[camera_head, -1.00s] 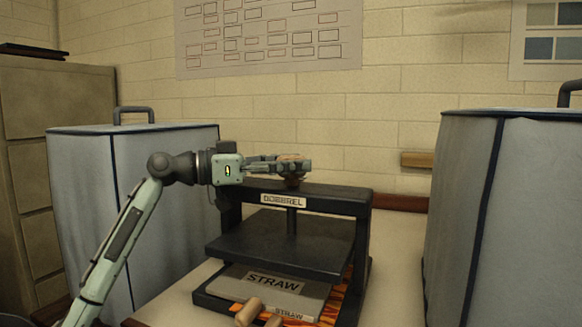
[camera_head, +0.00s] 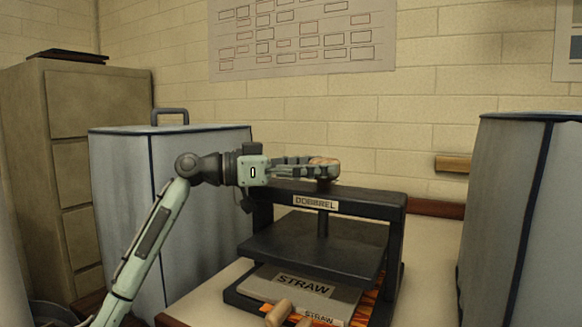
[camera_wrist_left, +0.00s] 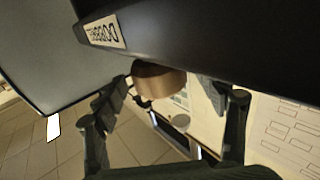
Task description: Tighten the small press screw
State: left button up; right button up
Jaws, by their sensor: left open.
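The screw's tan knob (camera_head: 325,161) sits above the beam. My left gripper (camera_head: 316,168) reaches in from the left at knob height. In the left wrist view its open fingers (camera_wrist_left: 172,98) lie on either side of the knob (camera_wrist_left: 158,80), apparently not closed on it. My right gripper is in neither current view.
A grey "STRAW" block (camera_head: 318,288) and orange marbled sheets (camera_head: 365,300) lie under the plate, which appears to have a gap below it. Wooden handles (camera_head: 280,312) stick out in front. Covered grey bins (camera_head: 205,200) (camera_head: 515,220) stand on both sides.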

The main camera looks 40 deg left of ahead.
pick_arm(q)
jog(key=v, duration=1)
jog(key=shift+s, duration=0.2)
jog(key=shift+a, duration=0.15)
dwell(2.4)
